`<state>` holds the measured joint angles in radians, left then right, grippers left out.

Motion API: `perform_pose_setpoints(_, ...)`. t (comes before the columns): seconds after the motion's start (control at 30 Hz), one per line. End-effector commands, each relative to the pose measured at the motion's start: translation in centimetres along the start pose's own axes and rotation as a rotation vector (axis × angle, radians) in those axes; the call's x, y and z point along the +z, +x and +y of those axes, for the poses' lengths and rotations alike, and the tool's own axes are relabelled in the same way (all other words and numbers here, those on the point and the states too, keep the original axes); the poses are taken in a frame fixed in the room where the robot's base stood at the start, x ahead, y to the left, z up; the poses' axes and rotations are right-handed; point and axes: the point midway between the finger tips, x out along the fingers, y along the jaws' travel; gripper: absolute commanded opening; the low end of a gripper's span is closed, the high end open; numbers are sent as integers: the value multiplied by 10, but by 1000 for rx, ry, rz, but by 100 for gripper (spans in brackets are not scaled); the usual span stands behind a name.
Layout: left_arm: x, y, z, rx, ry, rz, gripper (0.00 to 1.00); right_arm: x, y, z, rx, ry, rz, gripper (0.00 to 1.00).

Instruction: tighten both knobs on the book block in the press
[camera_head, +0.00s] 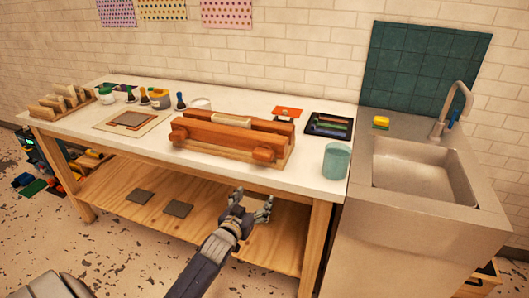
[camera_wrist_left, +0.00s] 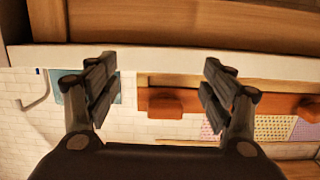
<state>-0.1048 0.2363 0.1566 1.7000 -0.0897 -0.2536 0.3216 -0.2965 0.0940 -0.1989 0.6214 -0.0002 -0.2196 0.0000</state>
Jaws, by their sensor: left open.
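The wooden press (camera_head: 225,140) sits on the white tabletop with reddish-brown jaws. A pale book block (camera_head: 231,119) shows between the jaws, mostly hidden. Two brown knobs stick out of its front: the left knob (camera_head: 179,135) and the right knob (camera_head: 264,154). My left gripper (camera_head: 254,202) is open and empty, in front of the table and below the tabletop edge, apart from the press. In the left wrist view, which looks upside down, the open fingers (camera_wrist_left: 160,85) frame one knob (camera_wrist_left: 165,102) beyond them. My right gripper is not in view.
The white table edge (camera_wrist_left: 180,60) lies between my left gripper and the press. A teal cup (camera_head: 336,161) and a dark tray (camera_head: 329,125) stand right of the press. A board with a grey sheet (camera_head: 131,119) lies to its left. A sink (camera_head: 425,170) is at right.

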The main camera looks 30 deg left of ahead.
Motion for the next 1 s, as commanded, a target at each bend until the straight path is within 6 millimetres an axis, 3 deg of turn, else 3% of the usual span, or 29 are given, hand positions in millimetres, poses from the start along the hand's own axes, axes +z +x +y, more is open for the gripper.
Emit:
perform_pose_setpoints(0.03, -33, -2, -4, -5, -6, 57, 75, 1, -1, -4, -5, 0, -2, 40)
perform_pose_setpoints(0.1, -67, -4, -8, -10, -15, 117, 75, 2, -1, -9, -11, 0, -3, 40)
perform_pose_setpoints(0.23, -98, -8, -12, -13, -23, 173, 75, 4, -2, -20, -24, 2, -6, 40)
perform_pose_setpoints(0.37, -106, 0, -12, -14, -25, 184, 75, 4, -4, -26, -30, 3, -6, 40)
perform_pose_setpoints(0.8, -117, 67, -13, -13, -24, 182, 75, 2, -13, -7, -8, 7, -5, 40)
perform_pose_setpoints(1.0, -120, 88, -13, -13, -24, 181, 75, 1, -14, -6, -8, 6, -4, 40)
